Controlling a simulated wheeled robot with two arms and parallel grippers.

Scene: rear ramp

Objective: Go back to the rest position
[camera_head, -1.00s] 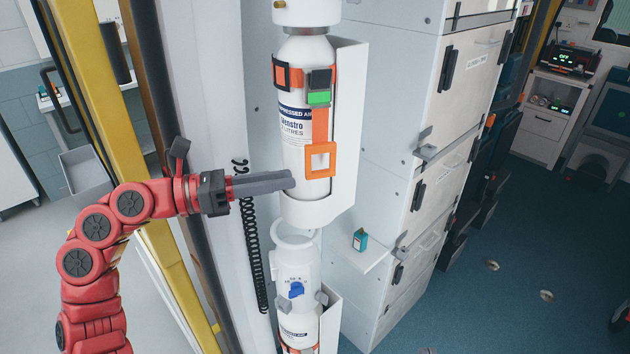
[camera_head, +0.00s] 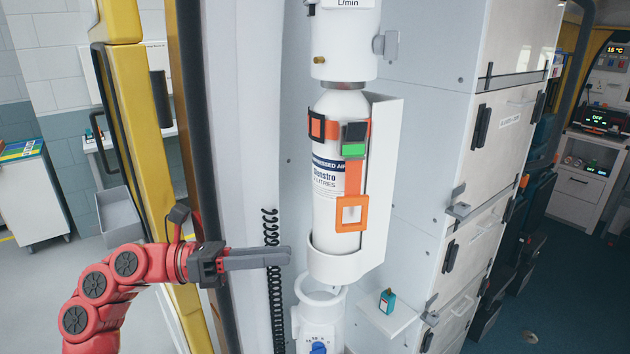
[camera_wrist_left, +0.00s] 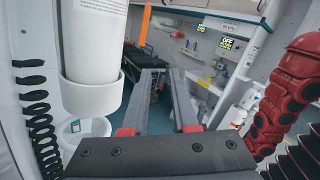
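My left gripper (camera_head: 287,256) comes in from the left in the head view. Its grey fingers point right, in front of the white wall and just left of the cylinder holder's lower cup. In the left wrist view the two fingers (camera_wrist_left: 162,75) stand apart with an empty gap between them, so it is open and holds nothing. A red arm link, likely of my right arm, shows at the right of that view. My right gripper is in neither view.
A white air cylinder (camera_head: 328,195) stands strapped in orange in its white holder (camera_head: 380,200). A coiled black cord (camera_head: 273,290) hangs near my fingers. A small teal bottle (camera_head: 387,300) stands on a shelf (camera_head: 392,322). A yellow post (camera_head: 135,130) rises behind my arm.

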